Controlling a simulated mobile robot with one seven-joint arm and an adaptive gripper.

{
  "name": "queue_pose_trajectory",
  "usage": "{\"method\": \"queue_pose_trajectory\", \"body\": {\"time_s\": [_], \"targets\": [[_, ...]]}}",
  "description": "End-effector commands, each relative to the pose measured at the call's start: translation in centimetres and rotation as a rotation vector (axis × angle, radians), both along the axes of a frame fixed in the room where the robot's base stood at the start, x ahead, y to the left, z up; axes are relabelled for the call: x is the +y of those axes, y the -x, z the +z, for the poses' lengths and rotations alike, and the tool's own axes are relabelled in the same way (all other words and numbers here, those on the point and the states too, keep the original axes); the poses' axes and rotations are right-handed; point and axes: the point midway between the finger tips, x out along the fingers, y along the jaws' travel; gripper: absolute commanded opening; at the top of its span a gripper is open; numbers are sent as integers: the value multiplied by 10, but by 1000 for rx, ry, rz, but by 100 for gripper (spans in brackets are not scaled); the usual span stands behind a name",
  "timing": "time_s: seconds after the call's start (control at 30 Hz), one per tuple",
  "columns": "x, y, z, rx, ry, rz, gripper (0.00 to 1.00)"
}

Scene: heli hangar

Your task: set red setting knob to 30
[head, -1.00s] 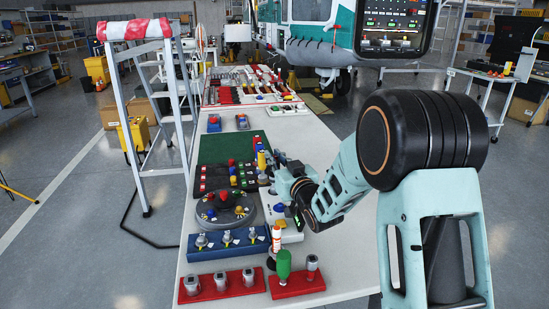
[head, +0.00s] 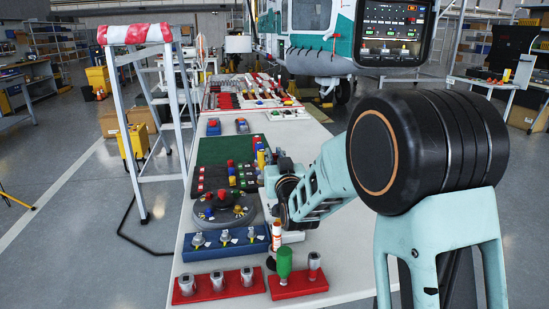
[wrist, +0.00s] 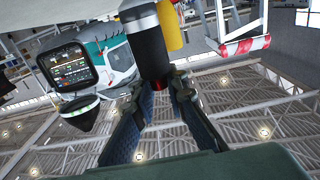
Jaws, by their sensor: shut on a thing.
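My gripper (head: 270,180) is low over the right side of the bench, beside the cylinders at the edge of the dark green mat. In the wrist view, the two fingers of my gripper (wrist: 156,88) converge, and a small red part (wrist: 158,85), which looks like the red setting knob, shows between their tips. Most of it is hidden, and no scale or number can be read. A black cylinder with a white band (wrist: 148,40) stands just beyond the fingertips, with a yellow cylinder (wrist: 171,25) beside it. My arm hides the panel under the gripper in the head view.
The bench (head: 320,255) is crowded on the left. A round grey turntable (head: 245,212), a blue block with knobs (head: 225,254) and a red block with knobs (head: 218,293) are near. The bench's right side is clearer.

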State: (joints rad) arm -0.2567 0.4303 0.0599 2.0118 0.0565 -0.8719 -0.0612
Motion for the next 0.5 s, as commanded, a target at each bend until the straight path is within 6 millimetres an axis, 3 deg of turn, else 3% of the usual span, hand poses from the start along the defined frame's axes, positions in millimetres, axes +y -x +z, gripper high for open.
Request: {"method": "queue_pose_trajectory", "body": {"time_s": [0.07, 0.1, 0.27, 0.5], "targets": [[0, 0, 1, -2, -1, 0, 0], [0, 0, 1, -2, -1, 0, 14], [0, 0, 1, -2, -1, 1, 31], [0, 0, 0, -1, 0, 1, 32]]}}
